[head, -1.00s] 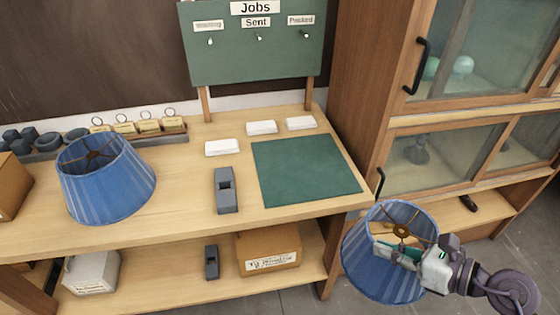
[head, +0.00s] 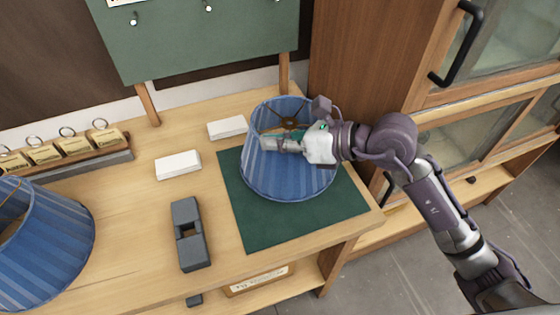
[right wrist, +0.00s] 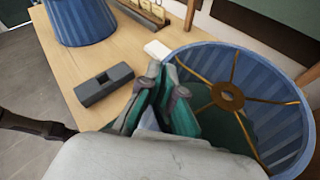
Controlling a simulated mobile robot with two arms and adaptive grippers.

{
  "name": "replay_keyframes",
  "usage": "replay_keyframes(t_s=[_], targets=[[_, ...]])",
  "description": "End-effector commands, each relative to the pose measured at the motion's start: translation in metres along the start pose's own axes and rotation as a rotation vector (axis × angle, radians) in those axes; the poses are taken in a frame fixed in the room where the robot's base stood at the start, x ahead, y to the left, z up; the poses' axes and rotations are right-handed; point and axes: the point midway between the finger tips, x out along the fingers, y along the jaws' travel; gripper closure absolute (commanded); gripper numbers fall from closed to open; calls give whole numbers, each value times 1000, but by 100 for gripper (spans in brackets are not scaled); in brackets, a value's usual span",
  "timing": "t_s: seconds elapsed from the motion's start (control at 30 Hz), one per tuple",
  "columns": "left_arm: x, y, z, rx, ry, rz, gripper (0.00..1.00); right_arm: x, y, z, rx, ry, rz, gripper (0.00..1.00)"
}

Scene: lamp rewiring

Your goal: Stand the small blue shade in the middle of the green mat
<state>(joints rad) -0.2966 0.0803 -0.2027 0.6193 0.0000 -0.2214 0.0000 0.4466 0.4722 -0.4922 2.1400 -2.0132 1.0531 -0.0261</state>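The small blue shade (head: 285,175) is over the green mat (head: 262,230), upright with its wide end down, and appears a little toward the mat's back. I cannot tell whether its bottom rim touches the mat. My right gripper (head: 278,144) reaches in from the right and is shut on the shade's upper rim. The right wrist view shows its teal fingers (right wrist: 165,100) at the wall of the shade (right wrist: 280,125), with the brass spokes beside them. Part of the mat is hidden under the shade. My left gripper is not in view.
Another blue shade (head: 45,245) stands at the left of the bench (head: 130,245). A dark grey block-like tool (head: 189,235) lies left of the mat. White blocks (head: 178,165) sit behind it. The green job board (head: 200,40) stands at the back, a wooden cabinet (head: 365,60) to the right.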

Motion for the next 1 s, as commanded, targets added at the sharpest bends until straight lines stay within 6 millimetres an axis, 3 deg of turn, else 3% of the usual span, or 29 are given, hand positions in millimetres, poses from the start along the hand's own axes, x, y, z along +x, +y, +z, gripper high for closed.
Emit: replay_keyframes(t_s=[0.2,0.37,0.5,0.63,0.9,1.0], targets=[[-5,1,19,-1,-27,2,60,11,-8,-27,2,-2,0,100],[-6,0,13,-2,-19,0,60,18,-13,-45,4,0,0,100],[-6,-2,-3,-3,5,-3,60,24,-17,-60,2,-2,0,100],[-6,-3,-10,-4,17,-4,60,26,-18,-63,-2,-3,0,100],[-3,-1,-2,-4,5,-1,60,27,-19,-66,-2,-3,0,100],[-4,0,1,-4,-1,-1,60,26,-19,-65,-1,-2,0,84]])
